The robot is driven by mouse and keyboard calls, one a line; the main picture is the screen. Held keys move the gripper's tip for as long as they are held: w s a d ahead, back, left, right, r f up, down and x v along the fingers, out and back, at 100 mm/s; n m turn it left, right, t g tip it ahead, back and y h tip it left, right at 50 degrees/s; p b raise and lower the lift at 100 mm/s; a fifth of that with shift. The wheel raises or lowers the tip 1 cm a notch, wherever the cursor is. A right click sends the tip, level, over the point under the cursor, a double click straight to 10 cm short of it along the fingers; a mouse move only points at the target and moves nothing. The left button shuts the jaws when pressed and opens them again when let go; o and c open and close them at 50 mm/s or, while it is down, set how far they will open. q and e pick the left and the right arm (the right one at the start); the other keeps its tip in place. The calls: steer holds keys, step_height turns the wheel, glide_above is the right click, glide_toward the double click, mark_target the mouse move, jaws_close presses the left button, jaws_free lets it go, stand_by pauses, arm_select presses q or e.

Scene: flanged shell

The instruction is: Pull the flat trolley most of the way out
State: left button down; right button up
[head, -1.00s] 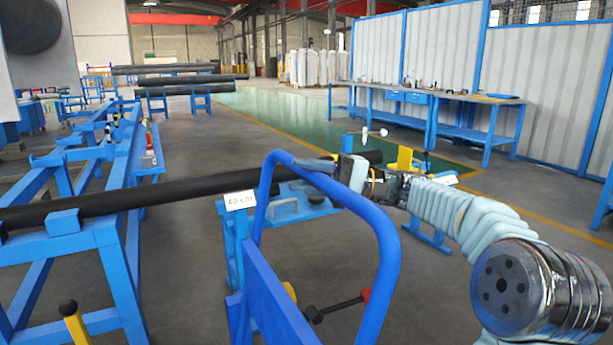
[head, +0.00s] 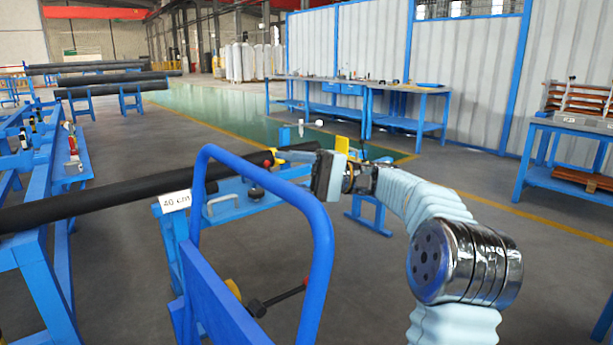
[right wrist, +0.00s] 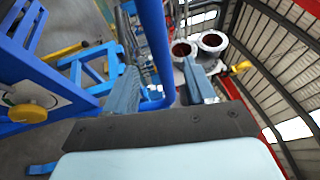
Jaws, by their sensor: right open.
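The trolley's bent blue tube handle (head: 322,240) stands upright in the front middle of the head view, above a blue panel (head: 222,300). The trolley's lower deck is out of frame. My right gripper (head: 292,156) is open beside the upper right bend of the handle, its fingers pointing left. In the right wrist view the blue tube (right wrist: 154,40) runs between the two open fingers (right wrist: 165,92). I cannot tell whether either finger touches it. My left gripper is not in view.
A blue stand holding a long dark pipe (head: 90,208) is at the left, with a "40 cm" sign (head: 175,201) near the handle. A dark-headed red rod (head: 280,299) is low behind the handle. Workbenches (head: 405,88) line the back wall. Grey floor is open at the right.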

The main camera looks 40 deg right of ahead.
steer(key=shift+v, duration=2.3)
steer(key=shift+f, duration=0.1)
